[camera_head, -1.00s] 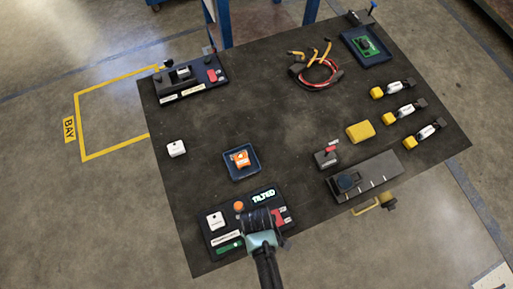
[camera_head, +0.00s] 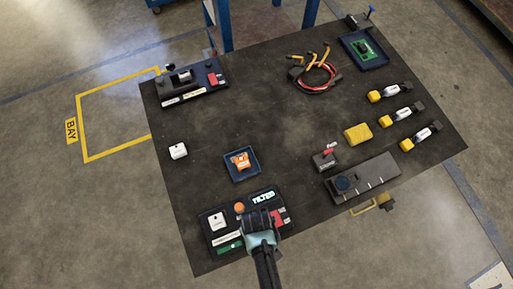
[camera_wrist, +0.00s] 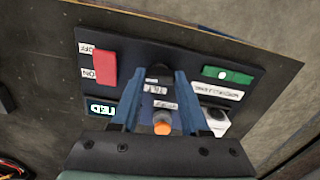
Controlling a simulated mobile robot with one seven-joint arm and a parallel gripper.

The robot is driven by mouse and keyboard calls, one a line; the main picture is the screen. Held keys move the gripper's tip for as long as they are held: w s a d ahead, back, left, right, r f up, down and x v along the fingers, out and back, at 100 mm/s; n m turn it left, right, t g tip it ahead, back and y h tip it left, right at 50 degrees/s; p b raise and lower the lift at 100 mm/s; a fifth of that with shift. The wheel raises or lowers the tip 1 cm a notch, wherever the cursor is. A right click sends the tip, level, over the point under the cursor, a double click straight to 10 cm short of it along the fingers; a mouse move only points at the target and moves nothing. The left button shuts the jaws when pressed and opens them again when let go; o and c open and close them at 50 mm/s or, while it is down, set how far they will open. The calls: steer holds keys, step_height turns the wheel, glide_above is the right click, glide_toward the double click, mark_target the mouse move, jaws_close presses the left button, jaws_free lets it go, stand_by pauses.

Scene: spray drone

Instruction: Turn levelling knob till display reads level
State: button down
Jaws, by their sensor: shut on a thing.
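The display (camera_head: 264,196) on the dark control panel (camera_head: 204,224) glows with the word TILTED; part of it also shows in the wrist view (camera_wrist: 101,110). My gripper (camera_head: 258,222) is over the panel's front middle. White labels lie by the knob. A green level strip (camera_wrist: 227,75) with a pale dot is on the panel, to the right in the wrist view.
Beside the knob are a red ON/OFF switch (camera_wrist: 104,67), an orange button (camera_wrist: 162,127) and a white block (camera_head: 217,221). A blue tray (camera_head: 242,174) with an orange item stands behind the panel. The middle of the dark table is clear.

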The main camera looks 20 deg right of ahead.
steer(key=shift+m, duration=0.6)
steer(key=shift+c, duration=2)
jaws_free()
step_height(320, 180, up, 13)
steer(key=p, duration=0.2)
